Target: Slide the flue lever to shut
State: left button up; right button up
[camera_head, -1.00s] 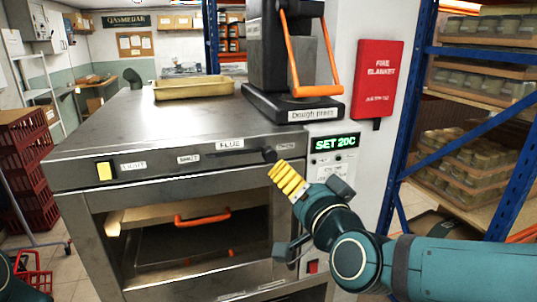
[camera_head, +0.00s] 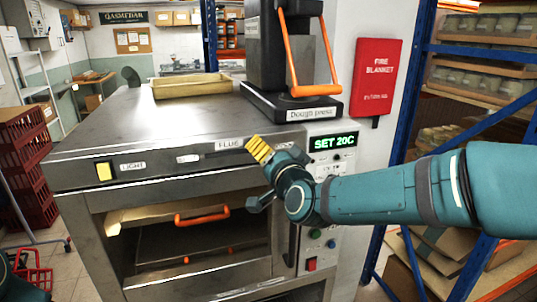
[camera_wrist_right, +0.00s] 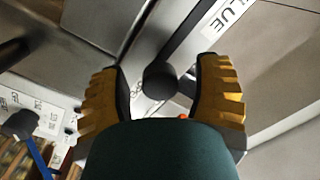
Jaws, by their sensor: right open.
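The flue lever is a dark round knob (camera_wrist_right: 160,78) at a slot in the oven's front top panel. In the wrist view it sits between my right gripper's (camera_wrist_right: 162,92) yellow ribbed fingers, with gaps on both sides. In the head view my right gripper (camera_head: 259,150) covers the knob at the right part of the slot (camera_head: 222,153). The gripper is open. The "FLUE" label (camera_head: 229,144) is above the slot, and a small label (camera_head: 188,159) is at its left end, too small to read. My left gripper is out of view.
The steel oven (camera_head: 130,128) carries a shallow tan tray (camera_head: 193,87) and a dough press (camera_head: 290,108) with an orange handle. A panel reading "SET 20C" (camera_head: 333,142) is right of the slot.

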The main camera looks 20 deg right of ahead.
aim_at(209, 156)
grip_shut()
jog(key=a, duration=1.2)
jog(key=shift+s+a, duration=0.15)
jog(key=shift+s, duration=0.1)
jog(key=shift+c, duration=0.4)
grip_release()
jog(key=shift+a, duration=0.1)
jog(key=shift+o, duration=0.4)
jog(key=shift+a, duration=0.15)
jog(key=shift+d, duration=0.2)
